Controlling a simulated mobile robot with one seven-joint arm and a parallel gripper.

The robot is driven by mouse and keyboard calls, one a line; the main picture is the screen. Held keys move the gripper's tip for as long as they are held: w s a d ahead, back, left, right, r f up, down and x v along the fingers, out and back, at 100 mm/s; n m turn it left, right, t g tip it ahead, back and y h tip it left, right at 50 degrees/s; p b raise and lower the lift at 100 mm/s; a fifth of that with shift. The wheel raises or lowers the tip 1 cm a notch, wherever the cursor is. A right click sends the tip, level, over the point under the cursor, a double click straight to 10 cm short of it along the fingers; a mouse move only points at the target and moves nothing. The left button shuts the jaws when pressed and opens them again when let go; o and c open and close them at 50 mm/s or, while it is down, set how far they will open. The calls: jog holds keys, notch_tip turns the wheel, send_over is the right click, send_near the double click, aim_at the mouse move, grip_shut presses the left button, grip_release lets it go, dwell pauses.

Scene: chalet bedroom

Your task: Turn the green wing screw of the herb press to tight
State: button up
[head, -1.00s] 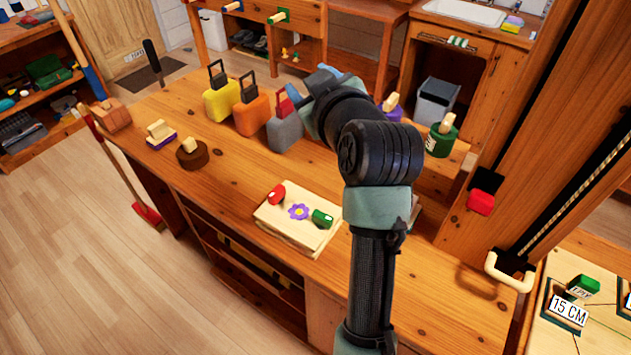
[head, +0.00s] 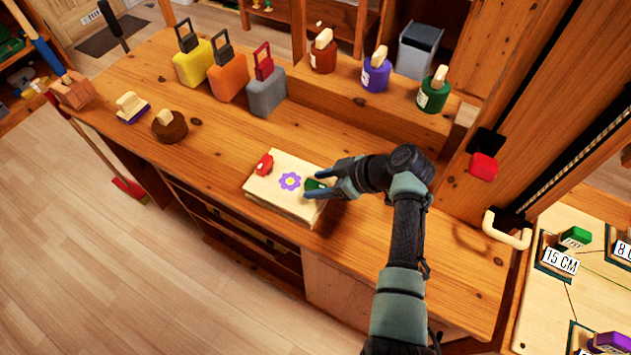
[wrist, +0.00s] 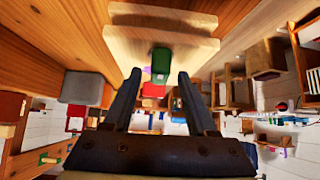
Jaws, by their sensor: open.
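The herb press (head: 262,204) is a pale wooden board on the workbench, with a purple flower (head: 290,181) on top. The green wing screw (head: 314,184) stands at its right end and is partly hidden by my fingers; the red wing screw (head: 265,165) stands at its left end. My gripper (head: 306,186) is open at the green screw, one finger on each side of it in the head view. In the wrist view the green screw (wrist: 160,62) lies between and slightly beyond the fingertips (wrist: 159,76). I see no clear contact.
Yellow (head: 193,68), orange (head: 228,82) and grey (head: 266,95) padlock-like blocks stand behind the press. Brown, purple and green (head: 433,95) handled pots line the back ledge. A cream handle (head: 507,230) is at the right.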

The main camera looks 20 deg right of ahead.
jog(key=shift+w+a+f, duration=0.35)
jog(key=shift+w+f, duration=0.1)
grip_shut()
